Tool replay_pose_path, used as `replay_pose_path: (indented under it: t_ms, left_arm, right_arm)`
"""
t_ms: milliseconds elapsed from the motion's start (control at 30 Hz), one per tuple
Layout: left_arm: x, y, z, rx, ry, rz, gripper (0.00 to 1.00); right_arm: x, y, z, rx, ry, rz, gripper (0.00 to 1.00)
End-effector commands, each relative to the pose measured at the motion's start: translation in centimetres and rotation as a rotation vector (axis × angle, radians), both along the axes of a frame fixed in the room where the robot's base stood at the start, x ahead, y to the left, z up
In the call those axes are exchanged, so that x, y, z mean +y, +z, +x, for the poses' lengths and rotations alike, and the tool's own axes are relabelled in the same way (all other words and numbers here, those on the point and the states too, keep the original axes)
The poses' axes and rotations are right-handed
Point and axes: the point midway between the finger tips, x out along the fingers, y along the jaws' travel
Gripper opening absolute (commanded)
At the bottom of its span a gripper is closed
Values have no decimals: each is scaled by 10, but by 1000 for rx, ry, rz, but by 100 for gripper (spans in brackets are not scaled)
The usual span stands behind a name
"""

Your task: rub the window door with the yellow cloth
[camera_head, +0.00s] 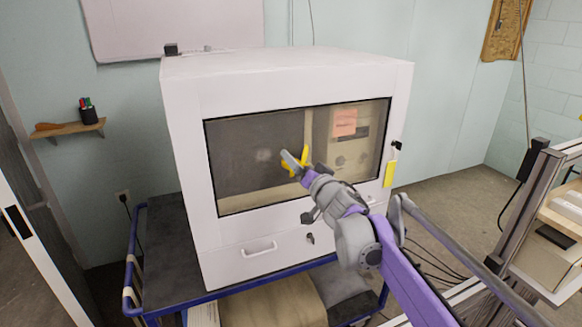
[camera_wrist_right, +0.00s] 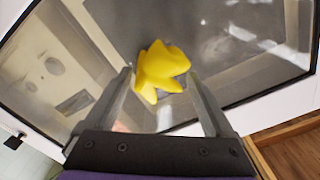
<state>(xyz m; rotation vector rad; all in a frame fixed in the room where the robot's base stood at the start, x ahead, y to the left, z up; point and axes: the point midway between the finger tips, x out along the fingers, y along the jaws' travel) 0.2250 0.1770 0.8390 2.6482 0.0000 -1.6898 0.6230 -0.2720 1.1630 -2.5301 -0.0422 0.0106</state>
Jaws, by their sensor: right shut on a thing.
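The white cabinet's window door (camera_head: 245,180) is a dark glass pane in a white front; in the right wrist view the glass (camera_wrist_right: 110,45) fills most of the picture. A pale smudge (camera_head: 264,155) shows on it, left of the gripper. My right gripper (camera_head: 294,160) is in front of the pane's middle, shut on the crumpled yellow cloth (camera_head: 302,163). In the right wrist view the cloth (camera_wrist_right: 162,68) sits between the fingertips (camera_wrist_right: 158,78), close to the glass; I cannot tell whether it touches. My left gripper is not in view.
The cabinet (camera_head: 290,65) stands on a blue-framed cart (camera_head: 158,250). A drawer handle (camera_head: 259,248) projects below the window. A yellow tag (camera_head: 390,172) hangs at the right side. A wooden shelf (camera_head: 68,128) with a pen cup is at left; a metal frame (camera_head: 525,200) stands at right.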

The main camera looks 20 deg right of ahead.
Motion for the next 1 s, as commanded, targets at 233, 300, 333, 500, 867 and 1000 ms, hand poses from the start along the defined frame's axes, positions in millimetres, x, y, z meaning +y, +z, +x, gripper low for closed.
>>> replay_pose_path:
  t_ms: [233, 300, 333, 500, 867, 1000]
  left_arm:
    - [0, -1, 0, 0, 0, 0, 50]
    - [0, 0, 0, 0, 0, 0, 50]
    - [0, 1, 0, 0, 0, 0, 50]
    - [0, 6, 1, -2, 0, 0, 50]
    - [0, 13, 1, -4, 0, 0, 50]
    - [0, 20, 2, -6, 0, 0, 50]
  right_arm:
    - [-5, 0, -2, 1, -2, 0, 44]
    - [-2, 0, -2, 0, 0, 1, 44]
    - [0, 1, -2, 1, 1, 1, 44]
    - [16, 1, -1, 1, 3, 1, 44]
    - [34, 1, 0, 0, 2, 0, 44]
    - [46, 2, -1, -2, 5, 2, 44]
